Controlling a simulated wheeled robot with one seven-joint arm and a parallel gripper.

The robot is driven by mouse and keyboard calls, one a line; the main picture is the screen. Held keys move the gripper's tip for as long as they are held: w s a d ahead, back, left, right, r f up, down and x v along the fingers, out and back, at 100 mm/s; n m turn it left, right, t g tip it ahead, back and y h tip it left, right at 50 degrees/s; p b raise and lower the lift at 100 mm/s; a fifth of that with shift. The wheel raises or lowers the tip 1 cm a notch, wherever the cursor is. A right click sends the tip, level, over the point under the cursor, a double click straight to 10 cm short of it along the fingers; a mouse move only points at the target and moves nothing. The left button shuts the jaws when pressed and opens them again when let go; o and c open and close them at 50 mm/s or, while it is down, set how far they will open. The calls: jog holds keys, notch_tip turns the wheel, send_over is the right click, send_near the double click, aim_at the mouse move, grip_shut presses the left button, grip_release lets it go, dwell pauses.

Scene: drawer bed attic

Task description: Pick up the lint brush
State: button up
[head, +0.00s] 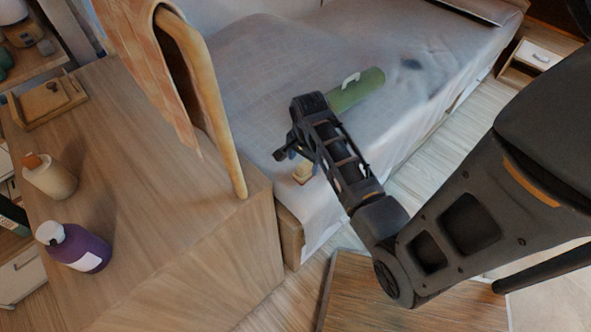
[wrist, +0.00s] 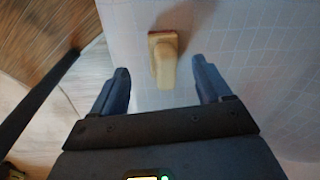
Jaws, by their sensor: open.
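The lint brush (wrist: 163,58) is a small tan, wood-coloured piece with a reddish edge at its far end. It lies on the pale checked bed cover. In the head view the brush (head: 302,173) shows as a small tan patch near the bed's edge, partly hidden by my arm. My gripper (head: 290,156) is over this end of the bed. In the wrist view its two blue-grey fingers are apart, with the near end of the brush between and just beyond their tips. I see no finger touching the brush.
The bed (head: 262,55) also holds a green cylinder (head: 357,92) with a white piece on it. A wooden dresser (head: 160,190) stands close on the left, bearing a purple bottle (head: 75,248), a tan bottle (head: 50,177) and a wooden tray (head: 47,100). Cloth hangs above it.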

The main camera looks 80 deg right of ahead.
aim_at(306, 162)
jog(key=shift+w+d+r+m+g+y, duration=0.2)
jog(key=shift+d+m, duration=0.15)
jog(key=shift+d, duration=0.25)
jog(key=shift+w+d+r+m+g+y, duration=0.1)
jog(key=shift+d+r+m, duration=0.1)
jog(key=shift+d+m, duration=0.3)
jog(key=shift+d+f, duration=0.1)
jog(key=shift+d, duration=0.15)
jog(key=f, duration=0.7)
jog(key=shift+s+a+f, duration=0.2)
jog(key=shift+s, duration=0.1)
jog(key=c, duration=1.2)
jog(key=shift+r, duration=0.1)
